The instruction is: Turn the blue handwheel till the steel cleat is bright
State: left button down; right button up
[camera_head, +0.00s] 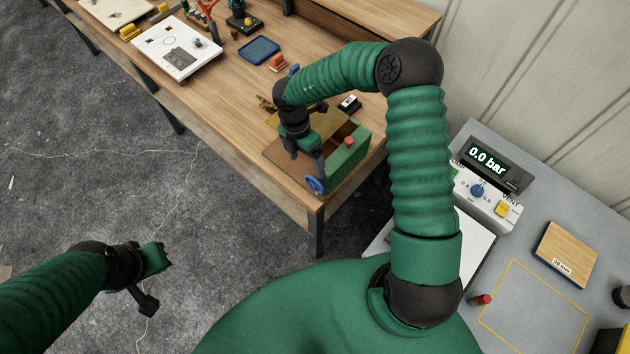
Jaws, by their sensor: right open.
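The blue handwheel (315,184) is on the near end of a green box-like fixture (345,164) at the corner of the wooden bench. My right gripper (305,155) is open, over the fixture's brown board and just above the handwheel in the picture. I cannot tell whether it touches the wheel, and nothing shows between its fingers. I cannot make out the steel cleat; my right arm and gripper cover part of that area. My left gripper (158,284) looks open and empty, over the grey floor away from the bench.
A red knob (349,141) stands up from the fixture near my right gripper. A blue tray (259,50) and a white panel (178,52) lie farther along the bench. A grey table (520,235) at right carries a display reading 0.0 bar (487,160).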

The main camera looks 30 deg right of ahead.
aim_at(312, 180)
jog(key=f+p, duration=0.1)
jog(key=f, duration=0.3)
jog(key=s+d+f+p, duration=0.1)
jog(key=f, duration=0.3)
jog(key=s+d+f, duration=0.1)
jog(key=f, duration=0.3)
jog(key=shift+s+d+f+p, duration=0.1)
jog(key=shift+p, duration=0.3)
jog(key=shift+f, duration=0.2)
jog(key=shift+w+a+f, duration=0.1)
jog(key=shift+w+a, duration=0.25)
jog(key=shift+a, duration=0.2)
jog(key=shift+c, duration=0.9)
jog(key=shift+a, duration=0.15)
jog(key=shift+c, duration=1.3)
jog(key=shift+s+r, duration=0.1)
jog(key=shift+r, duration=0.15)
jog(key=shift+c, duration=1.2)
jog(key=shift+s, duration=0.1)
jog(key=shift+c, duration=2.4)
pick_arm(q)
jog(key=r, duration=0.3)
jog(key=shift+w+a, duration=0.15)
jog(key=shift+w, duration=0.05)
pick_arm(e)
jog(key=shift+d, duration=0.3)
